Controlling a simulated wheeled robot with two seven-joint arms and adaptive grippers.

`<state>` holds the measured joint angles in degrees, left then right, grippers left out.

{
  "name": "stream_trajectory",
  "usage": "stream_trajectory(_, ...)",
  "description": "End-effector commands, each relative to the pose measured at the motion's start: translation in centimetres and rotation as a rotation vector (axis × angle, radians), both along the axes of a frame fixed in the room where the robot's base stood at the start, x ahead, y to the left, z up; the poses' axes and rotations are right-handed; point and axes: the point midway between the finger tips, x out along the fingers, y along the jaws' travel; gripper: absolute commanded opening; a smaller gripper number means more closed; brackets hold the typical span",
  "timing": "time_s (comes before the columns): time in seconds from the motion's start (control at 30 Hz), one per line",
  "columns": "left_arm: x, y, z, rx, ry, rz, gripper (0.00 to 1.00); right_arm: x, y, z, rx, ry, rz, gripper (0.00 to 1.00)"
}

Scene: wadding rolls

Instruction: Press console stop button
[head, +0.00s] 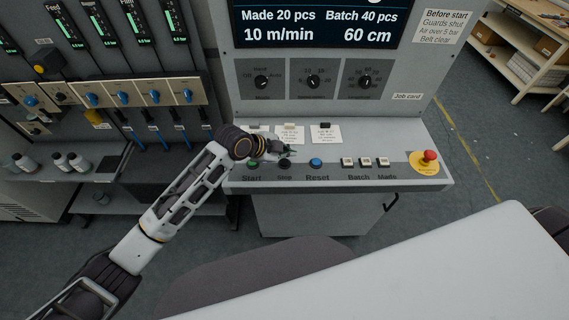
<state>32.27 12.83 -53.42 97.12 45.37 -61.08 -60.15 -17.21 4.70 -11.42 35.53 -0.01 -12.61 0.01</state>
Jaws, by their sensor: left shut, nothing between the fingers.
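The console (440,140) stands ahead with a row of controls on its sloped desk. The black stop button (285,163) sits above the label "Stop", between the green start button (252,163) and the blue reset button (316,163). My left gripper (291,150) is shut and empty, just above and behind the stop button in the picture. I cannot tell whether it touches the desk. My right gripper is out of view.
A red mushroom button (430,156) on a yellow plate sits at the desk's right end. Batch and Made buttons (366,162) are beside it. Three knobs (313,82) and a screen (318,24) are above. A panel with blue valves (120,97) stands left.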

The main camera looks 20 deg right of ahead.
Motion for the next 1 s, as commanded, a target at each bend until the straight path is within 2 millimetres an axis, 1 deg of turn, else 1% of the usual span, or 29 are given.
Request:
stream_trajectory(0.03,0.0,0.0,-0.6,0.000,0.000,0.000,0.00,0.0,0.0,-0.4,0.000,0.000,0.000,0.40)
stream_trajectory(0.1,0.0,0.0,-1.0,-0.001,0.000,0.000,0.00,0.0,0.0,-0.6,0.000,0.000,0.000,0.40)
stream_trajectory(0.3,0.0,0.0,-1.6,-0.001,0.000,0.000,0.00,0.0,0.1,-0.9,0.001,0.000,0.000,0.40)
stream_trajectory(1.0,0.0,0.0,-1.6,-0.001,-0.001,0.001,0.00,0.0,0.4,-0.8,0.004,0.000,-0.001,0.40)
